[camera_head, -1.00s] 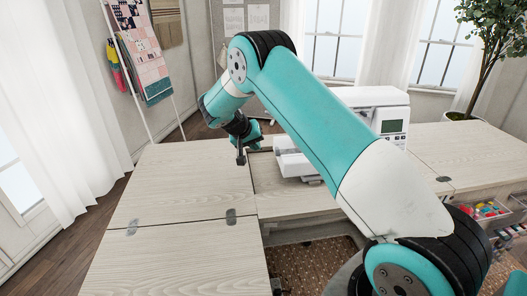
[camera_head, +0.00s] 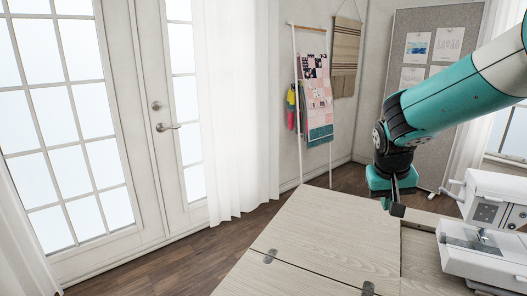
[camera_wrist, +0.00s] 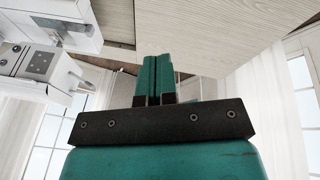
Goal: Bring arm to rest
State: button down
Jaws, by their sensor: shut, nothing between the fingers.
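My gripper (camera_head: 397,208) hangs from my teal and black arm (camera_head: 455,100) at the right of the head view. It points down beside the far edge of the pale wood cabinet top (camera_head: 325,235), left of the white sewing machine (camera_head: 485,225). In the wrist view my gripper (camera_wrist: 157,62) has its two fingers together with nothing between them. The cabinet top (camera_wrist: 215,30) and the sewing machine (camera_wrist: 45,65) also show there. How high the fingers are above the wood is hard to tell.
A ladder rack (camera_head: 297,110) with hanging quilts stands beyond the cabinet. A grey pinboard (camera_head: 425,60) stands behind my arm. White curtains (camera_head: 238,120) and a glazed door (camera_head: 75,130) are at the left. Wood floor (camera_head: 170,265) is clear between door and cabinet.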

jog(key=s+a+r+n+g+y, duration=0.1)
jog(key=s+a, duration=0.4)
jog(key=s, duration=0.5)
jog(key=s+a+r+n+y, duration=0.3)
jog(key=s+a+n, duration=0.1)
jog(key=s, duration=0.6)
jog(key=s+a+r+n+g+y+p, duration=0.1)
jog(key=s+a+r+n+y, duration=0.1)
jog(key=s, duration=0.8)
jog(key=a+r+n, duration=0.1)
jog(key=a+n, duration=0.1)
jog(key=a, duration=0.1)
jog(key=shift+s+a+g+y, duration=0.2)
jog(key=shift+a+g+y, duration=0.1)
jog(key=shift+y, duration=0.1)
